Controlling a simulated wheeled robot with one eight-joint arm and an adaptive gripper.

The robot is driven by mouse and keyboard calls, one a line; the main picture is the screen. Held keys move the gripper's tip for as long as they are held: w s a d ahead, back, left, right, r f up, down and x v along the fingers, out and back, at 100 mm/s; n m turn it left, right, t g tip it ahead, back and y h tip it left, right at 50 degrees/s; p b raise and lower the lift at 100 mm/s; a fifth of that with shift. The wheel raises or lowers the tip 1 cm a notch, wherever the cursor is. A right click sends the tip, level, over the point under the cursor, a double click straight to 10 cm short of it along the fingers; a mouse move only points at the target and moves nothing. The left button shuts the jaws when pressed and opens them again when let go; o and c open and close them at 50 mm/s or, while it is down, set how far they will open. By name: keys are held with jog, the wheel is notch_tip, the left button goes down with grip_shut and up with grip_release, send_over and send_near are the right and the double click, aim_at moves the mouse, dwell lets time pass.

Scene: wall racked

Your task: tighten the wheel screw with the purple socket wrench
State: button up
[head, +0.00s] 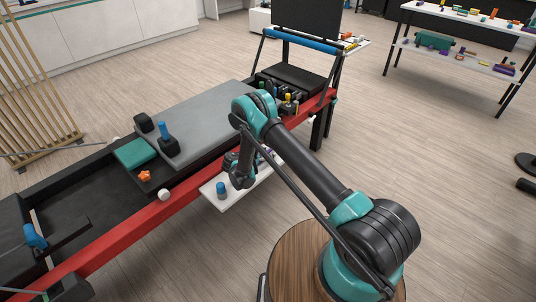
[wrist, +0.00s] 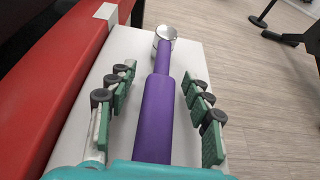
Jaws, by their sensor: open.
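The purple socket wrench (wrist: 155,115) lies lengthwise on a white shelf (wrist: 121,47), its round silver head at the far end in the wrist view. My gripper (wrist: 160,82) is open. Its green-padded fingers stand on both sides of the wrench, with gaps between the pads and the handle. In the head view my gripper (head: 241,171) is low over the white shelf (head: 232,197) beside the red rail. My arm mostly hides the wrench there. I cannot make out the wheel screw in either view.
A red rail (wrist: 60,75) runs close along the shelf's left side in the wrist view. A blue-topped object (head: 221,190) stands on the shelf near my gripper. A grey platform (head: 205,120) lies behind.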

jog(key=shift+w+d+f, duration=0.1)
jog(key=shift+w, duration=0.05)
grip_shut()
dwell(0.5)
